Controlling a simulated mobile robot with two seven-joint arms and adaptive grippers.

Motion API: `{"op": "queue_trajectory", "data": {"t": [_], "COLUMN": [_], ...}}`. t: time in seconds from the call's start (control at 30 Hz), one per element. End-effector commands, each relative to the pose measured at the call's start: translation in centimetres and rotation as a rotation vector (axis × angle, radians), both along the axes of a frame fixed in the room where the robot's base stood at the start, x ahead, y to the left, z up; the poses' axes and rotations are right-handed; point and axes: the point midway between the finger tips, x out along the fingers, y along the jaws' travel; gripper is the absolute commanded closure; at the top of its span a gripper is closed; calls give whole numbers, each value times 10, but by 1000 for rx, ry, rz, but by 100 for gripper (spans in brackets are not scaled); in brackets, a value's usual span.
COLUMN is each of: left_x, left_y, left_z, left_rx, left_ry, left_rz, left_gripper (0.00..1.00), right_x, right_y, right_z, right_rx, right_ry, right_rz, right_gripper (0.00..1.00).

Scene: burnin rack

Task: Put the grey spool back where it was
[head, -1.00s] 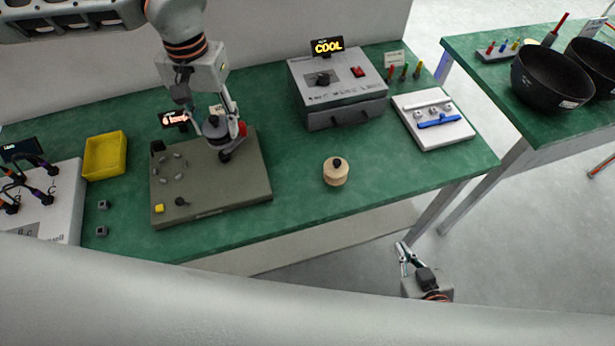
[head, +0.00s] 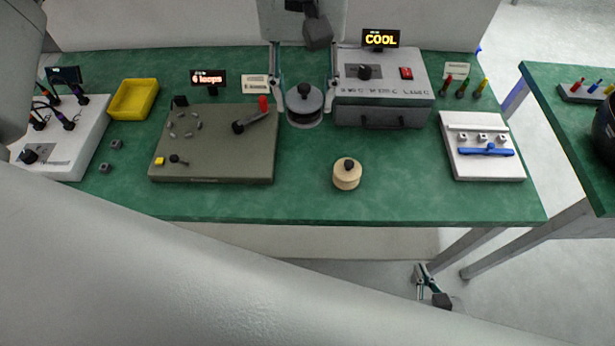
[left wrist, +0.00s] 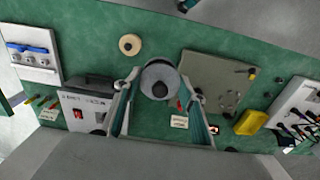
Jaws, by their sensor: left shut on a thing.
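The grey spool (head: 304,106), a round disc with a black knob on top, is between the fingers of my left gripper (head: 303,100) in the head view. It appears over the strip of green table between the olive winding board (head: 215,160) and the grey oven box; I cannot tell if it touches the table. In the left wrist view the spool (left wrist: 158,76) shows between the fingertips, which are shut on its sides. My right gripper (head: 430,283) is low, below the table's front edge, and too small to read. A wooden spool (head: 347,177) with a black knob stands on the table.
The grey box (head: 382,85) showing COOL is right of the spool. A white tray (head: 490,168) with a blue bar, a yellow bin (head: 133,98) and a white cable unit (head: 60,140) share the table. The front middle of the table is mostly free.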

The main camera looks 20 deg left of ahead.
Motion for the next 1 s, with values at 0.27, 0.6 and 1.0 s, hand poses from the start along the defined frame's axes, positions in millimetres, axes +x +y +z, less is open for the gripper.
{"op": "queue_trajectory", "data": {"t": [0.27,0.6,1.0], "left_x": [-4,-3,-3], "left_y": [-2,-2,-2], "left_z": [-56,-134,-171], "left_rx": [2,1,1], "left_ry": [9,5,4], "left_rz": [8,8,8], "left_gripper": [84,84,84], "right_x": [-1,0,-2], "right_y": [2,3,2], "right_z": [-1,0,-6], "right_rx": [5,7,5], "right_ry": [-2,-5,4], "right_rz": [-1,-2,-1], "right_gripper": [100,100,100]}}
